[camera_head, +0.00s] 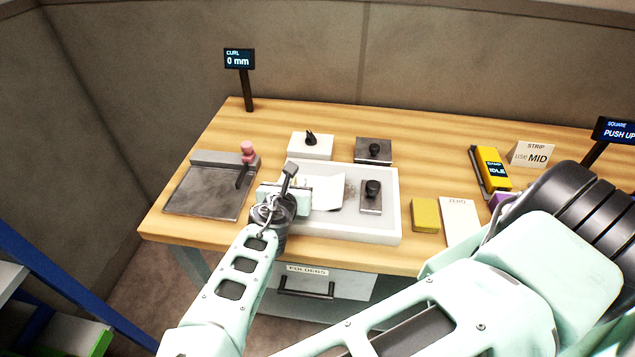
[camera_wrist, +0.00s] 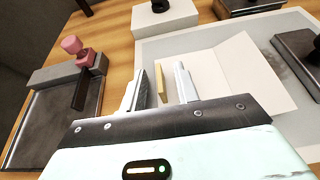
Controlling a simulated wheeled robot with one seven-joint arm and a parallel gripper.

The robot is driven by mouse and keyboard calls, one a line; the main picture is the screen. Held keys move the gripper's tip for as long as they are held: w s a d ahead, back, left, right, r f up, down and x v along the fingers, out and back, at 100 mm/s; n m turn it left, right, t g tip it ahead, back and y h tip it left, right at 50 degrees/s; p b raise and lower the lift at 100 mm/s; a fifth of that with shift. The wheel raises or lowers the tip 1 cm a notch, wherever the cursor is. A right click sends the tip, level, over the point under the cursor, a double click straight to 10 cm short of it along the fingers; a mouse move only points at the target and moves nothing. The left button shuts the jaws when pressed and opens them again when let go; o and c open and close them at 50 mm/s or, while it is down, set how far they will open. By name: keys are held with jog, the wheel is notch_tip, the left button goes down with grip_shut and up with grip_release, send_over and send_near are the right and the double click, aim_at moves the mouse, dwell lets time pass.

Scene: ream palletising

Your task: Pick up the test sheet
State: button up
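A white sheet (camera_head: 326,192), likely the test sheet, lies in a shallow pale tray (camera_head: 390,228) and looks bent or folded, with a crease in the wrist view (camera_wrist: 250,72). My gripper (camera_head: 297,181) is over the tray's left part, at the sheet's left end. In the wrist view my gripper (camera_wrist: 160,90) has its two fingers apart. A small yellow upright piece (camera_wrist: 160,84) stands between them, with gaps visible; I cannot tell whether it is attached to the sheet. My gripper's body hides part of the tray's near left side.
A dark block with a knob (camera_head: 371,198) sits in the tray, right of the sheet. A grey plate with a pink-knobbed lever (camera_head: 205,190) is left. A white block (camera_head: 310,147) and a dark knobbed block (camera_head: 374,151) stand behind. A yellow pad (camera_head: 425,214) lies right.

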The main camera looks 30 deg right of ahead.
grip_shut()
jog(key=shift+r, duration=0.1)
